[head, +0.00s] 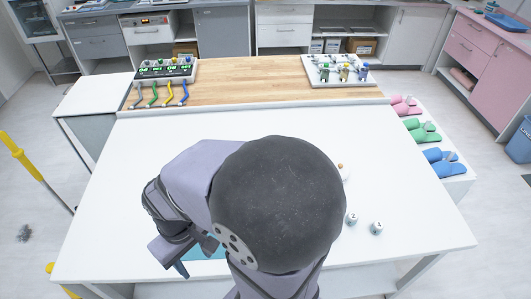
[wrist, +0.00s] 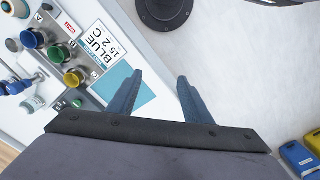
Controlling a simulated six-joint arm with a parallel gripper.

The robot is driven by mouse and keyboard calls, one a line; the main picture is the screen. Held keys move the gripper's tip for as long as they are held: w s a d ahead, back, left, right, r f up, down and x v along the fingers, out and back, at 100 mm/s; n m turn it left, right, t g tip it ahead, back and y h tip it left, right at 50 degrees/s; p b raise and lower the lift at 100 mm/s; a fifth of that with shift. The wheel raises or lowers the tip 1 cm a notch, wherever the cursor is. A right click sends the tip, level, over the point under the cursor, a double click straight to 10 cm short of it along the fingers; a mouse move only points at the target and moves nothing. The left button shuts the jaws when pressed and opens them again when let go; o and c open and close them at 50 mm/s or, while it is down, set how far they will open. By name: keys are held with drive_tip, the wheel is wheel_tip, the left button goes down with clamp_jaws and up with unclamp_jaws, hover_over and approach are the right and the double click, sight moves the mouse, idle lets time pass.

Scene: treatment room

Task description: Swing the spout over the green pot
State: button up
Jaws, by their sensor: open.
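My gripper (wrist: 159,80) is open and empty in the wrist view, its two blue fingers apart near the table's edge. In the head view it (head: 188,258) is low at the front left of the white table, partly behind my own arm. I cannot make out a spout or a green pot for certain. A round green-topped part (wrist: 33,38) shows at the left of the wrist view, beside yellow and blue ones, left of my fingers and apart from them. My arm hides the middle of the table in the head view.
A card reading "BLUE 15 2 C" (wrist: 97,46) lies near my left finger. Numbered cylinders (head: 377,228) stand at the right of the white table (head: 120,190). A console (head: 168,68) with coloured handles and a white rack (head: 338,72) stand at the back.

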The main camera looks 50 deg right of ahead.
drive_tip(key=shift+w+d+f+n+g+h+b, duration=0.2)
drive_tip(key=shift+w+d+f+n+h+b, duration=2.25)
drive_tip(key=shift+d, duration=4.4)
drive_tip(key=shift+w+d+f+n+g+h+b, duration=0.2)
drive_tip(key=shift+w+d+f+n+h+b, duration=1.65)
drive_tip(key=shift+d, duration=5)
drive_tip(key=shift+w+d+f+n+g+h+b, duration=0.2)
drive_tip(key=shift+w+d+f+n+h+b, duration=1.45)
drive_tip(key=shift+d+n, duration=3.9)
drive_tip(key=d+m, duration=0.1)
drive_tip(key=w+d+m+h+p, duration=0.1)
drive_tip(key=shift+w+d+f+m+h, duration=0.1)
drive_tip(key=shift+d+f+m+h, duration=0.2)
drive_tip(key=shift+f+m, duration=0.1)
drive_tip(key=shift+c, duration=0.7)
clamp_jaws()
